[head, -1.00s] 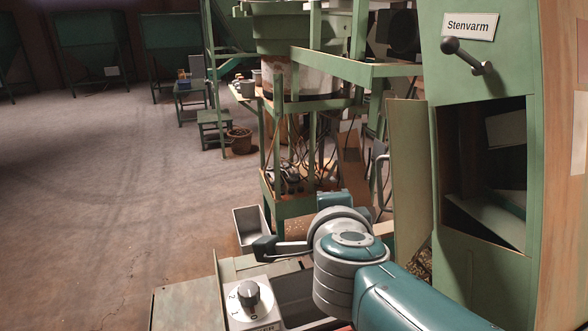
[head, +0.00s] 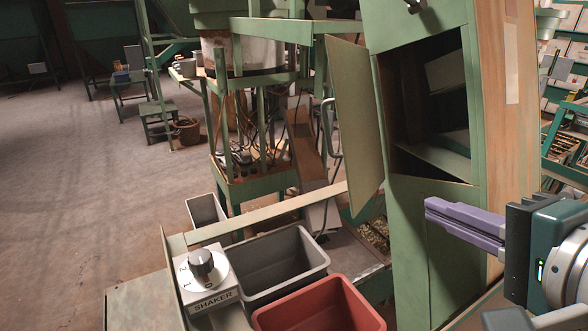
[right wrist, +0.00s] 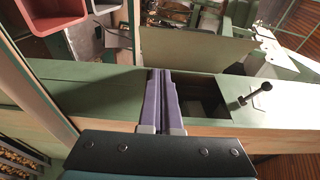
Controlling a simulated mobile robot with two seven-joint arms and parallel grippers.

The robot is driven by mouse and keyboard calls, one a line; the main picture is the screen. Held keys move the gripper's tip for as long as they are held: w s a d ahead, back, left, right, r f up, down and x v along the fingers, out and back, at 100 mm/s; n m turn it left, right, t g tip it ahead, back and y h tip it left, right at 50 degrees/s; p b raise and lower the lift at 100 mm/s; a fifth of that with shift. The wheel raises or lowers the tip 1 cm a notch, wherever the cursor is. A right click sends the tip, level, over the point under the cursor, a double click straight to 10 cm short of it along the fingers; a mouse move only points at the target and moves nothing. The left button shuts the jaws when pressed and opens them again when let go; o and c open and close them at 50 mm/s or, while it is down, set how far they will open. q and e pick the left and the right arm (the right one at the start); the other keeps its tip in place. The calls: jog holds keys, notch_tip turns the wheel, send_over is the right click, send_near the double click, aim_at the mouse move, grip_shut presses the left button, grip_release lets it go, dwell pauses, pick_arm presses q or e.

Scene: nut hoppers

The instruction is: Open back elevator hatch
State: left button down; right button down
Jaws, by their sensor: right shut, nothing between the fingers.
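The green elevator cabinet (head: 415,235) stands right of centre in the head view. Its square opening (head: 430,110) is uncovered and dark inside, with a slanted plate in it. The flat green hatch door (head: 353,125) stands swung out at the left edge of the opening. It also shows as a pale panel in the right wrist view (right wrist: 195,47). My right gripper (head: 430,208) has purple fingers, shut and empty, in front of the cabinet below the opening. In the right wrist view its fingers (right wrist: 158,73) point toward the opening (right wrist: 200,95). My left gripper is not in view.
A lever with a dark knob (right wrist: 242,101) sits on the cabinet beside the opening. A grey bin (head: 275,265), a red bin (head: 320,310) and a shaker dial box (head: 205,275) stand lower left. A green frame stand (head: 255,185) is behind. Open floor lies at left.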

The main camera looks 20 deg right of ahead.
jog(key=p, duration=0.2)
send_near(353, 187)
jog(key=w+d, duration=0.3)
jog(key=shift+w+a+f, duration=1.1)
jog(key=shift+w+a, duration=0.15)
jog(key=shift+w, duration=0.1)
